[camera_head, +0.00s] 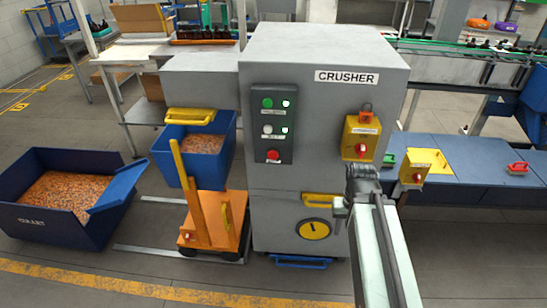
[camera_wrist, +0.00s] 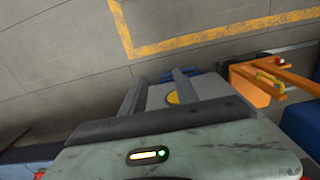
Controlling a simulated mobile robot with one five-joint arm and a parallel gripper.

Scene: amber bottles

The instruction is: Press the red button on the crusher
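The crusher (camera_head: 320,100) is a large grey cabinet with a "CRUSHER" label, upright in the middle of the head view. Its dark panel (camera_head: 275,125) carries a green button, a pale button and, lowest, the red button (camera_head: 273,155). My gripper (camera_head: 360,172) is in front of the crusher's lower right part, right of and slightly below the red button, and apart from it. In the wrist view my gripper (camera_wrist: 159,78) shows two dark fingers spread with nothing held. The crusher's yellow dial (camera_wrist: 173,98) shows between them. The red button is not visible there.
A yellow box with a red knob (camera_head: 361,138) sits on the crusher above my gripper. An orange cart (camera_head: 215,220) stands left of the crusher, by a blue bin (camera_head: 222,163). A large blue cart (camera_head: 30,222) stands farther left. Blue tables (camera_head: 470,180) are at right.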

